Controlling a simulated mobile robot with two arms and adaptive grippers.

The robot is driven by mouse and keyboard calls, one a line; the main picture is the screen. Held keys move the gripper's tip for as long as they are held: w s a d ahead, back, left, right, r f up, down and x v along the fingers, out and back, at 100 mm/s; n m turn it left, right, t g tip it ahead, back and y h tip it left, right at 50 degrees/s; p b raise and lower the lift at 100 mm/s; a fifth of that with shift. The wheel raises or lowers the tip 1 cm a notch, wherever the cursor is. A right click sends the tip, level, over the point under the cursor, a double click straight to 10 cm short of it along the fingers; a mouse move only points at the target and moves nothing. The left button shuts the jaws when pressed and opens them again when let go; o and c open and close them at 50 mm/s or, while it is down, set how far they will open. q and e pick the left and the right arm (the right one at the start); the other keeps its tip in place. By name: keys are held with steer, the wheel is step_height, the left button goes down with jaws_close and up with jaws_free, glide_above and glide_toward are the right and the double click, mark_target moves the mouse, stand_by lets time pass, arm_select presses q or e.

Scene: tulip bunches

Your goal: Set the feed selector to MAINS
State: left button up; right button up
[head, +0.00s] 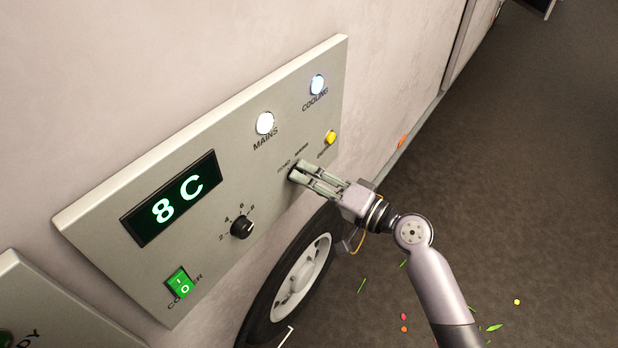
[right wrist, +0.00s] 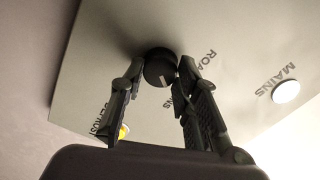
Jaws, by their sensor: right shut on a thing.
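The feed selector is a small dark round knob (right wrist: 159,68) on the grey control panel (head: 225,160). In the head view only its dark edge (head: 291,176) shows, below the small ROAD and MAINS labels. My right gripper (head: 297,171) reaches in from the right and is shut on the knob. In the right wrist view its fingers (right wrist: 158,82) sit on either side of the knob. A pale pointer line shows on the knob's face, toward its lower edge there; the label it faces is not clear. My left gripper is not in view.
The panel also has lit MAINS (head: 265,123) and COOLING (head: 317,84) lamps, a yellow button (head: 330,137), a display reading 8 C (head: 170,197), a numbered dial (head: 242,228) and a green rocker switch (head: 180,283). A wheel (head: 300,277) stands below.

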steer(key=o, duration=1.2)
steer(key=shift+c, duration=0.2)
steer(key=v, duration=1.2)
